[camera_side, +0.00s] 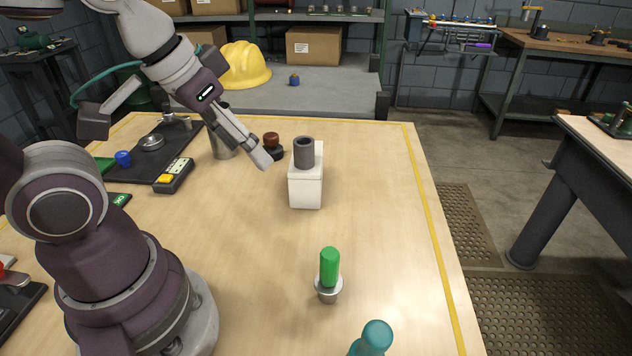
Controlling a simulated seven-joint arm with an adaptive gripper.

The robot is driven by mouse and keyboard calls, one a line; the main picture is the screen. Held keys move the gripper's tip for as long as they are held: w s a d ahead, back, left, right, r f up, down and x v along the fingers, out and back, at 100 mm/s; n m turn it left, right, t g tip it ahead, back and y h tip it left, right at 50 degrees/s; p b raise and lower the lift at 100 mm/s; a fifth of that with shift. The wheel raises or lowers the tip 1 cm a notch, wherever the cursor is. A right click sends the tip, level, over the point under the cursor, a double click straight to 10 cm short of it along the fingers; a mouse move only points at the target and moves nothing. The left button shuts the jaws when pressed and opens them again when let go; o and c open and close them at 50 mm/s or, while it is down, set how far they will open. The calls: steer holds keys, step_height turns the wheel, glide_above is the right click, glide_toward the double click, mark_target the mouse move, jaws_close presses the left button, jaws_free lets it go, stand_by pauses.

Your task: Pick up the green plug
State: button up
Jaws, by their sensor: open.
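The green plug (330,267) stands upright in a small grey metal holder (328,292) on the wooden table, right of and below the picture's middle. My gripper (266,160) is up and to the left of the plug, well apart from it. It points down and to the right, close to the white block and the dark round parts. I see it from the side, its fingers are nearly in line, and nothing shows between them.
A white block (305,188) carries a grey hollow cylinder (304,153). A teal rounded part (375,338) stands at the front edge. A brown and black knob (272,145) and a dark tray (150,160) lie at the back left. The tabletop around the plug is clear.

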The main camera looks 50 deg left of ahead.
step_height(320, 180, down, 2)
steer(key=w+d+n+g+h, duration=0.2)
steer(key=w+n, duration=0.1)
steer(key=n, duration=0.3)
steer(key=n+g+h, duration=0.2)
steer(key=n+g, duration=0.1)
steer(key=n, duration=0.8)
glide_toward(330, 265)
steer(key=a+f, duration=0.2)
steer(key=x, duration=0.6)
steer(key=d+x, duration=0.1)
steer(key=x, duration=0.3)
steer(key=shift+w+r, duration=0.15)
steer(key=shift+w, duration=0.25)
jaws_close()
